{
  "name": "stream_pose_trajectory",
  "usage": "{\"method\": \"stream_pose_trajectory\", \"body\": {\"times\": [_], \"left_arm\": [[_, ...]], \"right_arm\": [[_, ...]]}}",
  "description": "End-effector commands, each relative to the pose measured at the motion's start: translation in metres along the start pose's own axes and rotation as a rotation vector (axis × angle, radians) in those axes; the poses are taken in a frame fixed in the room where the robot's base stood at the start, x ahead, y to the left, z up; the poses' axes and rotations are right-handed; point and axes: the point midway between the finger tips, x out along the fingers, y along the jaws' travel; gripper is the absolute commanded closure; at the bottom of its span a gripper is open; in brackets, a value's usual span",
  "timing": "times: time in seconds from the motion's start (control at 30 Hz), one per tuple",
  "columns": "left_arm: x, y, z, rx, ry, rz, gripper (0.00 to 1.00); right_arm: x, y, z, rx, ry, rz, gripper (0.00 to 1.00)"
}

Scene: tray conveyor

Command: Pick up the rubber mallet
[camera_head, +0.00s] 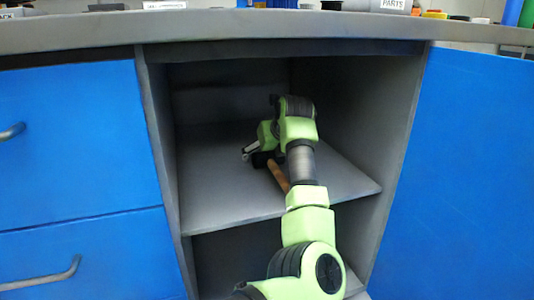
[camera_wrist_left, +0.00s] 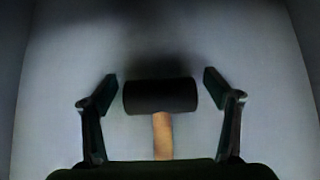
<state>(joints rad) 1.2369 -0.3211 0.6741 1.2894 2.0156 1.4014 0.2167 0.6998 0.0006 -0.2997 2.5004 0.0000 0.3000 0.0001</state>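The rubber mallet lies on the cabinet's upper shelf. Its brown wooden handle (camera_head: 278,175) shows in the head view, pointing toward the cabinet's front, while its head is mostly hidden by my arm and gripper. In the left wrist view its black cylindrical head (camera_wrist_left: 160,95) lies crosswise, with the handle (camera_wrist_left: 163,137) running down toward the gripper base. My left gripper (camera_head: 252,152) is inside the cabinet at the mallet. In the left wrist view the left gripper (camera_wrist_left: 160,82) is open, with a finger on each side of the head and gaps between. My right gripper is not in view.
The grey shelf (camera_head: 217,195) is otherwise clear where visible. Cabinet side walls (camera_head: 365,110) and the countertop (camera_head: 240,30) bound the opening. A blue door (camera_head: 465,180) stands at right, blue drawers (camera_head: 75,140) at left. A lower compartment lies beneath the shelf.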

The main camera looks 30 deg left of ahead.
Motion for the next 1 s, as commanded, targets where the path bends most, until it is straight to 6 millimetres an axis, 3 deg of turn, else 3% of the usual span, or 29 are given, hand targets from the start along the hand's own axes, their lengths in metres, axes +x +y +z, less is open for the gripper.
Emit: {"method": "stream_pose_trajectory", "body": {"times": [0.27,0.73,1.0], "left_arm": [[-0.003,0.000,0.003,-0.001,-0.002,0.000,0.19],[-0.059,-0.001,0.059,-0.001,-0.002,-0.002,0.19],[-0.071,0.000,0.070,0.000,0.000,0.000,0.19]], "right_arm": [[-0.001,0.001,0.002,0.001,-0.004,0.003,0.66],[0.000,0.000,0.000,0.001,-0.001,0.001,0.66],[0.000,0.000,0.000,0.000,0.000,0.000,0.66]]}}
